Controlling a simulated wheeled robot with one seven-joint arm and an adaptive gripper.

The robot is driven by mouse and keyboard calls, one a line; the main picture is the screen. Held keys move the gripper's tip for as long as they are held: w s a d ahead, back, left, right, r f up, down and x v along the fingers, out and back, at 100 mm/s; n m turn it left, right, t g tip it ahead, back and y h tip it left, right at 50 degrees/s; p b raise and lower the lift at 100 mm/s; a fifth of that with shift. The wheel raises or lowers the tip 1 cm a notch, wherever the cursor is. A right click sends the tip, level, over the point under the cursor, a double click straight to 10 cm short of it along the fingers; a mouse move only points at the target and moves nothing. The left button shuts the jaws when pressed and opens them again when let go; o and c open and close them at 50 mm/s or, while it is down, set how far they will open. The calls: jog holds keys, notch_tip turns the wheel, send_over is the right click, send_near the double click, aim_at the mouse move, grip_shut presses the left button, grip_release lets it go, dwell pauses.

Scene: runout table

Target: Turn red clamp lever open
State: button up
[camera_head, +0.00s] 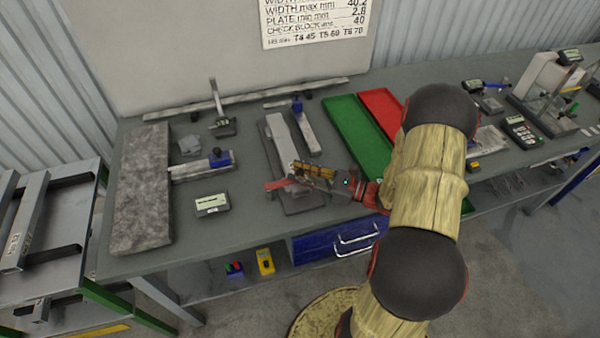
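The red clamp lever (277,184) shows as a small red bar at the near end of a grey clamp fixture (275,134) on the table. My gripper (299,177) is at the lever's right end, low over the fixture. The gripper hides part of the lever and of the fixture's near end. I cannot tell whether the fingers touch the lever or are closed on it.
A green tray (352,125) and a red tray (381,108) lie behind my arm. A blue-headed clamp (219,158), a small display box (212,204) and a stone slab (142,190) are on the left. Bare table lies between the display box and the fixture.

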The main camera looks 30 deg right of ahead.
grip_shut()
